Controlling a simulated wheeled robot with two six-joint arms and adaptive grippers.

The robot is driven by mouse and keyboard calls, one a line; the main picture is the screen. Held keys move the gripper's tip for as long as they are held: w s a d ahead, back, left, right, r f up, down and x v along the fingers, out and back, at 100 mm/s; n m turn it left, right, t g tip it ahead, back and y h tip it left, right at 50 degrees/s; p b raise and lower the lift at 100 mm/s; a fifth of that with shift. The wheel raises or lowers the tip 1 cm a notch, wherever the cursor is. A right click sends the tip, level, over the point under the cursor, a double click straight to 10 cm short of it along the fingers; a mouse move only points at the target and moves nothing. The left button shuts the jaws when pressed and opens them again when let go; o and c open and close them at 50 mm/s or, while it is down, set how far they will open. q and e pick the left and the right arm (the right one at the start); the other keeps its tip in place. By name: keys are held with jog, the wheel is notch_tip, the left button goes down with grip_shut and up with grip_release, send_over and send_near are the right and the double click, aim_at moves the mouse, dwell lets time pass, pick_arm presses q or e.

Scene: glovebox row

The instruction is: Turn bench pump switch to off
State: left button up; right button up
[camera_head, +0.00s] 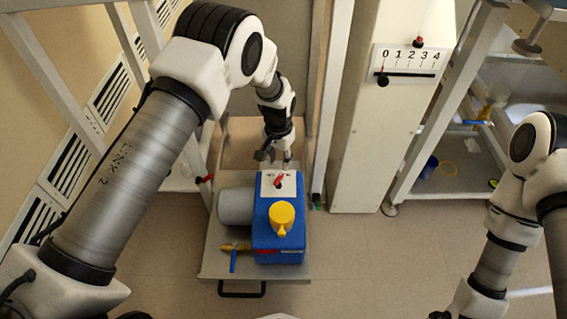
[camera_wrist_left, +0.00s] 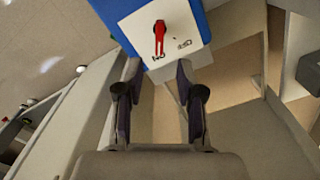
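The bench pump (camera_head: 262,225) is a blue box with a grey motor and a yellow cap, standing on a low cart. Its top has a white plate (camera_wrist_left: 165,32) with a red switch lever (camera_head: 279,182), which also shows in the left wrist view (camera_wrist_left: 159,37). There the lever points down toward the left of two small labels; the right one seems to read OFF. My left gripper (camera_head: 276,157) is just behind the plate, its fingers open and empty (camera_wrist_left: 157,78), apart from the lever. My right arm runs out at the bottom right; its gripper is out of frame.
A yellow knob (camera_head: 282,216) stands on the pump near the switch. A blue-handled valve (camera_head: 233,258) is at the cart's front left. A white cabinet (camera_head: 375,150) with a 0–4 slider scale stands to the right. Frame posts flank the cart; the floor in front is clear.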

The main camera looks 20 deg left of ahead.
aim_at(279, 177)
pick_arm(q)
jog(key=f, duration=0.2)
jog(key=f+b, duration=0.1)
jog(key=f, duration=0.1)
jog(key=f+b, duration=0.1)
jog(key=f, duration=0.2)
jog(key=shift+s+f, duration=0.1)
jog(key=shift+s, duration=0.15)
grip_shut()
